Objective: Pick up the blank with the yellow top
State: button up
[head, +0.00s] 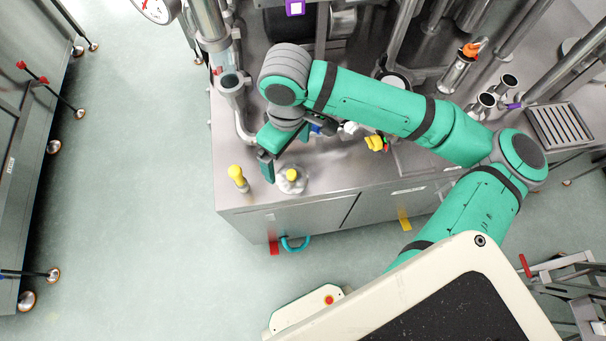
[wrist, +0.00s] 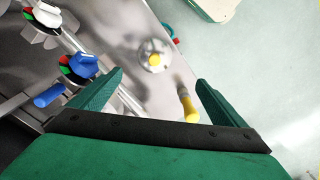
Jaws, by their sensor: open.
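A slim upright piece with a yellow top (head: 237,173) and a grey lower part stands near the left front corner of the steel counter. It also shows in the wrist view (wrist: 190,108), near the right finger. Beside it sits a round, pale metal piece with a small yellow centre (head: 292,175), seen also in the wrist view (wrist: 154,58). I cannot tell for sure which is the blank; the slim piece fits the words. My gripper (wrist: 159,79) is open and empty above the counter, close to both pieces and apart from them in the head view (head: 283,157).
The steel counter (head: 330,195) has a front edge near both pieces. Blue-handled (wrist: 83,63) and white-handled (wrist: 46,14) valves lie left in the wrist view. A vertical pipe (head: 238,105) rises behind the gripper. A yellow handle (head: 375,143) is further right.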

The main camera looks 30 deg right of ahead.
aim_at(292, 173)
jog(key=f, duration=1.4)
jog(key=shift+w+d, duration=0.25)
jog(key=shift+d, duration=0.15)
jog(key=c, duration=1.4)
